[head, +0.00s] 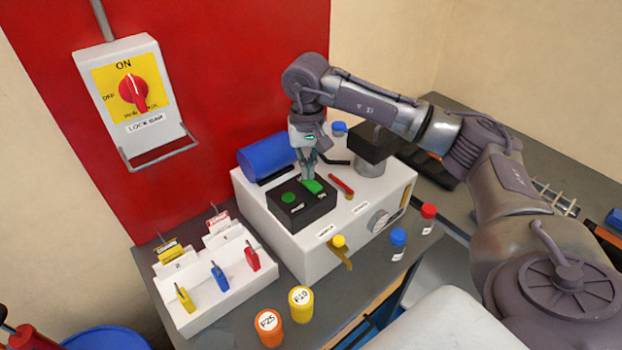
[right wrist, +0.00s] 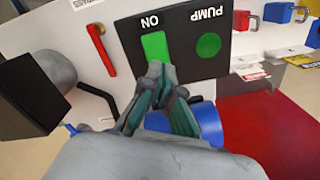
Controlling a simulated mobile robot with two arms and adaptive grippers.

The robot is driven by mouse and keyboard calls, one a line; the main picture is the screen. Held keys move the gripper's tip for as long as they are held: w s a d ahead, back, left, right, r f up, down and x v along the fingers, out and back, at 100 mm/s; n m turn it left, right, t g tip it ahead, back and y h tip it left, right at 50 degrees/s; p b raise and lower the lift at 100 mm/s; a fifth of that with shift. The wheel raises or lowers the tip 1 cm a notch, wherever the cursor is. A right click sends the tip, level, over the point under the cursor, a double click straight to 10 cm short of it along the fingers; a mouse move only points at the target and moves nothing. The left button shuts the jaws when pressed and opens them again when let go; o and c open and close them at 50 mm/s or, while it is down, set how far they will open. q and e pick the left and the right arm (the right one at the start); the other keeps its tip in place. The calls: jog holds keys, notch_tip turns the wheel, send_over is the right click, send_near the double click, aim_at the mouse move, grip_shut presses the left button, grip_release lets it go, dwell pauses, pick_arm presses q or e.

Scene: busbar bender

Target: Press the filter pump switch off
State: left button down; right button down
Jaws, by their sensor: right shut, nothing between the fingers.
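The pump switch is a green rocker (head: 314,186) on a black panel (head: 318,213) on top of a white machine box. In the right wrist view the rocker (right wrist: 154,46) has the upside-down word ON beside it. A round green lamp (head: 288,198) labelled PUMP sits on the same panel and shows green in the right wrist view (right wrist: 208,45). My right gripper (head: 307,178) points down, shut and empty, its fingertips (right wrist: 160,70) at the rocker's end on the blue cylinder's side. I cannot tell whether they touch it. My left gripper is not in view.
A blue cylinder (head: 267,156) lies behind the panel, and a red lever (head: 341,184) is to its right. A grey post with a dark head (head: 371,150) stands nearby. A lock station (head: 215,276) with padlocks and several capped bottles are in front. A lockout switch (head: 127,95) hangs on the red board.

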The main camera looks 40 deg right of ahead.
jog(key=shift+r+p, duration=1.35)
jog(key=shift+r, duration=1.45)
